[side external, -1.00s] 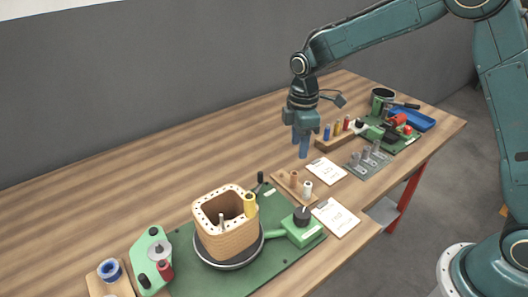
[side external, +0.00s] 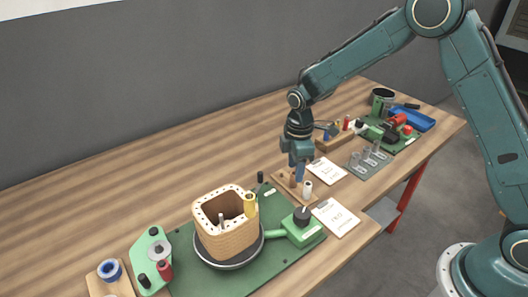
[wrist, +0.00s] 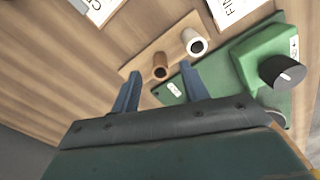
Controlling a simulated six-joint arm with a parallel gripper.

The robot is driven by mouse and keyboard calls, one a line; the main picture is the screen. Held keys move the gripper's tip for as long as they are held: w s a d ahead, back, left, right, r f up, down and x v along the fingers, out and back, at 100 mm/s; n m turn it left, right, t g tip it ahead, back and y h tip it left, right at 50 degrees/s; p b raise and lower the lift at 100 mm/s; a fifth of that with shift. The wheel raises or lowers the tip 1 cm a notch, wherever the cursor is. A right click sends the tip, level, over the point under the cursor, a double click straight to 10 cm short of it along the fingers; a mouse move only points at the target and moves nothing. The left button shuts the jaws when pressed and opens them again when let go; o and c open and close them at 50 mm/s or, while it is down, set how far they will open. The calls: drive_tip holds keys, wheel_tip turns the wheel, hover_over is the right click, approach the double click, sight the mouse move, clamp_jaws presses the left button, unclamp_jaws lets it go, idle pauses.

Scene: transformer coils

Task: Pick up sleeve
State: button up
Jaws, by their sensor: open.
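A brown hollow sleeve (wrist: 159,70) and a white hollow sleeve (wrist: 196,44) stand on a small wooden rack (wrist: 165,47). In the side external view, the white sleeve (side external: 307,189) is clear, while the brown one is partly hidden by the fingers. My gripper (side external: 297,172) points down over the rack. In the wrist view, the blue fingers of my gripper (wrist: 161,87) are apart and empty, with the brown sleeve showing between and just beyond their tips. I cannot tell whether the fingers are level with the sleeve's top.
A tan coil former (side external: 228,236) with a yellow spool stands on a round base left of the rack. Paper cards (side external: 336,217) lie beside the rack. Bare table lies behind.

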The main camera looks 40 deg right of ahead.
drive_tip(key=shift+f, duration=1.5)
drive_tip(key=shift+c, duration=0.3)
clamp_jaws()
